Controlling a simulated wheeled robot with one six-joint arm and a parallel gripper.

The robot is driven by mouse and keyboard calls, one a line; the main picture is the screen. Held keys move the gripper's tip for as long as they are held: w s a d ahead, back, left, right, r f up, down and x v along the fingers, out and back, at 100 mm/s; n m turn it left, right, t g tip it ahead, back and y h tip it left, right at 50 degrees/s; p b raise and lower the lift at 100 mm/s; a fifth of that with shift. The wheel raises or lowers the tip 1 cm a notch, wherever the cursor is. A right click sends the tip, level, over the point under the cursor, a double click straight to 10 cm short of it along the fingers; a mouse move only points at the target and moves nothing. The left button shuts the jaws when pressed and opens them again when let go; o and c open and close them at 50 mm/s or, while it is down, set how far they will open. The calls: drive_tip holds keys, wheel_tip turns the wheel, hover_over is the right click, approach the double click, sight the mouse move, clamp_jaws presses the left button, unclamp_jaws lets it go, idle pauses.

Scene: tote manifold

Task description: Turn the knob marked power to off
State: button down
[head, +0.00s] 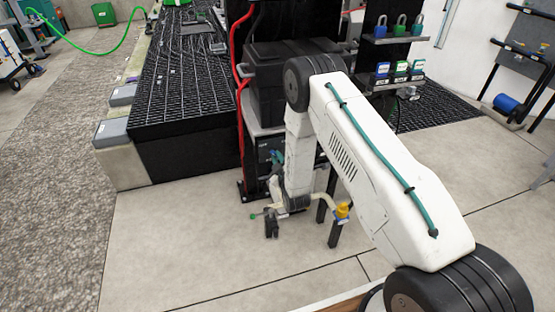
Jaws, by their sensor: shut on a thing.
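My white arm reaches from the lower right, bends at a black elbow joint and drops to the floor side of a dark stand. My gripper (271,228) shows as small dark parts low beneath the wrist. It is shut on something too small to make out. A dark panel (268,150) with small markings is partly hidden behind my forearm. No knob marked power can be read in this view, so I cannot tell where my gripper is relative to it. A teal fitting (277,157) shows beside the forearm.
A black tote (262,95) sits on the stand behind my arm. A yellow fitting (342,211) stands right of my wrist. A red hose (239,60) runs down the stand's left. Padlocks (400,25) line a shelf at right. The concrete floor (190,245) in front is clear.

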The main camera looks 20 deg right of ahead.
idle(0.4)
drive_tip(key=c, duration=1.4)
unclamp_jaws()
drive_tip(key=shift+a, duration=0.1)
drive_tip(key=shift+c, duration=0.2)
drive_tip(key=s, duration=0.8)
